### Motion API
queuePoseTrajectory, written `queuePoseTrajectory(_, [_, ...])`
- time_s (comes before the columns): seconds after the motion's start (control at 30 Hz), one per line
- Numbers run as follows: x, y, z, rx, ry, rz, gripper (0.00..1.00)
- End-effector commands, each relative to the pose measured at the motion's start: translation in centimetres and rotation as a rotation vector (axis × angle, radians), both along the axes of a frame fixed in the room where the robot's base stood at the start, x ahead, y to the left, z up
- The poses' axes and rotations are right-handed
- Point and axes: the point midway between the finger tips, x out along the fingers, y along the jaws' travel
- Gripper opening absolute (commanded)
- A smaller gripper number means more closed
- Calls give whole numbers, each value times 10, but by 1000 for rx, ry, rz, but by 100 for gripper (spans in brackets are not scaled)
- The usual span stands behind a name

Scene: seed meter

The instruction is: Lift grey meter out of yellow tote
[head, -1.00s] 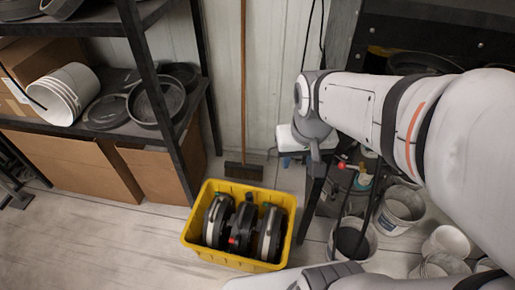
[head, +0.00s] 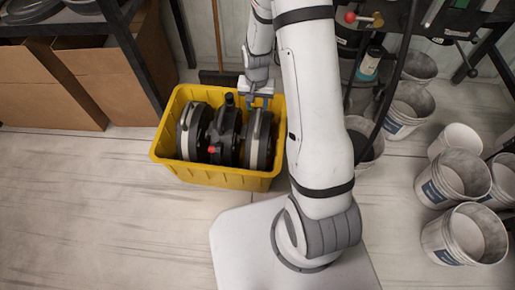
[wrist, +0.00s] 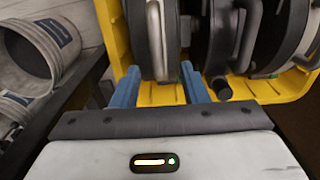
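The yellow tote (head: 222,178) stands on the floor and holds three dark round meters upright, side by side. The left meter (head: 190,133) and right meter (head: 259,140) have pale grey bands; the middle meter (head: 225,135) is darker with a red knob. My gripper (head: 257,99) is over the tote's back right, at the far end of the right meter. In the wrist view its blue fingers (wrist: 160,86) are apart, with that meter's pale band (wrist: 155,40) and a small green part between them. I cannot tell whether they touch it.
Several white buckets (head: 467,235) stand on the floor to the right, and one is close to the tote's right side. Cardboard boxes (head: 105,82) and a shelf post (head: 135,58) are at the left. The floor (head: 90,210) in front of the tote is clear.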

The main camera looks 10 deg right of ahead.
Motion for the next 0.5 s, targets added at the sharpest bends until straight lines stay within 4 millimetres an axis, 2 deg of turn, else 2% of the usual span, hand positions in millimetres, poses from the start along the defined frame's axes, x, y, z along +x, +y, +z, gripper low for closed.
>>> queuePoseTrajectory(0.03, [1,0,-11,0,3,-3,40])
queuePoseTrajectory(0.37, [2,-1,-43,0,3,-5,40])
queuePoseTrajectory(0.5, [3,-4,-61,1,4,-5,40])
